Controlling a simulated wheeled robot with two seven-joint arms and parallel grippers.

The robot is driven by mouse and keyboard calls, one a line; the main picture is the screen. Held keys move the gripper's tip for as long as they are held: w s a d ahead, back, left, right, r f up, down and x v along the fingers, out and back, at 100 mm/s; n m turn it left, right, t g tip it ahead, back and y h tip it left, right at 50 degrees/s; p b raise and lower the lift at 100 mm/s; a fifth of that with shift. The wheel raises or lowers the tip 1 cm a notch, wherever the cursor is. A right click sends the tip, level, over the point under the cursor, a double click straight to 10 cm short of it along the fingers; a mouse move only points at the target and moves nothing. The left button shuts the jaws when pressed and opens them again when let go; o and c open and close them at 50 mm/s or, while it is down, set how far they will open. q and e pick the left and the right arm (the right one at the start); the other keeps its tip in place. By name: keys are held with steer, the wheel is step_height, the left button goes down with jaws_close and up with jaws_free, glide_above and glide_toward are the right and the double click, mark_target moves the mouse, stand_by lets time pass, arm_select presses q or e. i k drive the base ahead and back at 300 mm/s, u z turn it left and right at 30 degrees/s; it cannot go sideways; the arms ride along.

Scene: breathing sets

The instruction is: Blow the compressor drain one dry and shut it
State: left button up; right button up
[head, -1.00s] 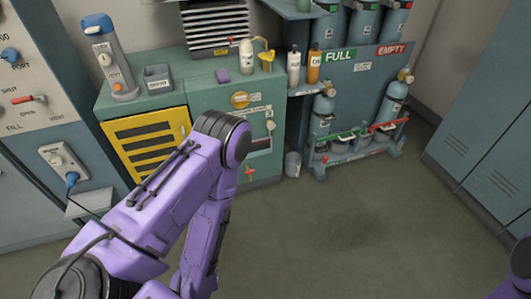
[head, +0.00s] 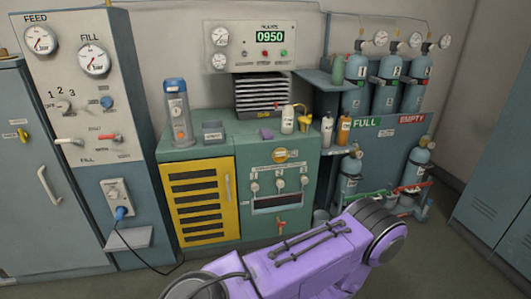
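The compressor is a green cabinet (head: 300,155) with a yellow louvred door (head: 200,200) on its left. On its front is a drain panel with a left knob (head: 254,188), a middle knob (head: 279,185) and a right knob (head: 304,182) above a dark slot (head: 277,202). Their numbers are too small to read surely, and I cannot tell whether any drain is open. A red tap (head: 281,224) sits below the slot. My purple left arm crosses the lower middle, in front of the cabinet's lower right. Neither gripper is in view.
A fill panel (head: 80,75) with gauges and levers stands at left. A display (head: 270,37) reads 0950. Gas cylinders (head: 388,90) fill the right rack. Floor is clear at the lower right.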

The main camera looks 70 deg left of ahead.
mark_target(254, 188)
steer(key=u, duration=0.15)
steer(key=i, duration=1.05)
steer(key=u, duration=1.1)
steer(key=i, duration=0.95)
steer(key=u, duration=0.95)
